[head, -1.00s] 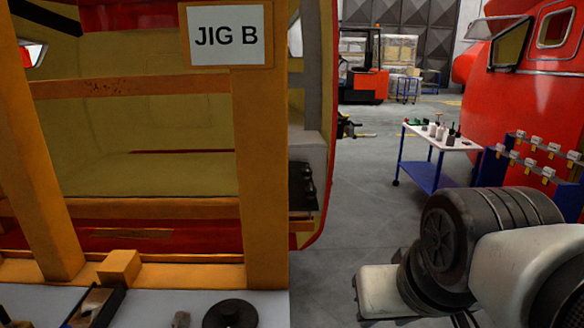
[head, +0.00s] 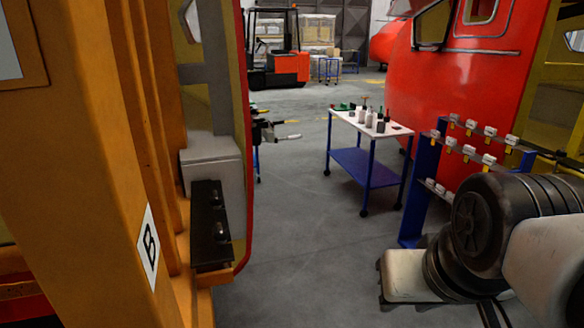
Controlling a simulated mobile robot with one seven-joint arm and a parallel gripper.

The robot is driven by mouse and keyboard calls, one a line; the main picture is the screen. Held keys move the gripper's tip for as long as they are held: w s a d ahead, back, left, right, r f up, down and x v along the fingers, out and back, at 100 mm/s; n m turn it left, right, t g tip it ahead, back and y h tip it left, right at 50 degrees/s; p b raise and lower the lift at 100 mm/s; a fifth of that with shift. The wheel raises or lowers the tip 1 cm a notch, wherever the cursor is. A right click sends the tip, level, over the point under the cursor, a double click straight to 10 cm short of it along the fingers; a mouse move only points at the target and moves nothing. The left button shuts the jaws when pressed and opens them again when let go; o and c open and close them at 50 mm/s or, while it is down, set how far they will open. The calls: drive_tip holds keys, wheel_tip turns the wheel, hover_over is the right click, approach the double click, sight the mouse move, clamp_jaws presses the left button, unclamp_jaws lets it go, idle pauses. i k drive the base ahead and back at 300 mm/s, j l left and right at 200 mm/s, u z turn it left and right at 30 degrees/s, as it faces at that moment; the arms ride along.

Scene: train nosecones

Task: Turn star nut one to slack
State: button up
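No star nut can be made out for certain. A black plate (head: 209,247) with two dark knob-like fittings (head: 219,199) is on the side of the orange jig frame (head: 80,150), beside a grey box (head: 212,160). I cannot tell whether either fitting is a star nut. My arm shows at the lower right, its links bent in front of the rack. My gripper is outside the frame.
A white-topped trolley (head: 350,119) with bottles stands mid-floor. A blue rack (head: 424,185) with white tagged parts stands right, before a red nosecone (head: 440,90). A forklift (head: 272,68) is at the back. Grey floor (head: 300,230) between jig and trolley is clear.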

sight(217, 203)
drive_tip(key=i+u, duration=0.2)
drive_tip(key=i, duration=0.3)
drive_tip(key=i+l+u, duration=0.15)
drive_tip(key=i, duration=0.3)
drive_tip(key=i+l+u, duration=0.2)
drive_tip(key=i, duration=0.25)
drive_tip(key=i+l+u, duration=0.85)
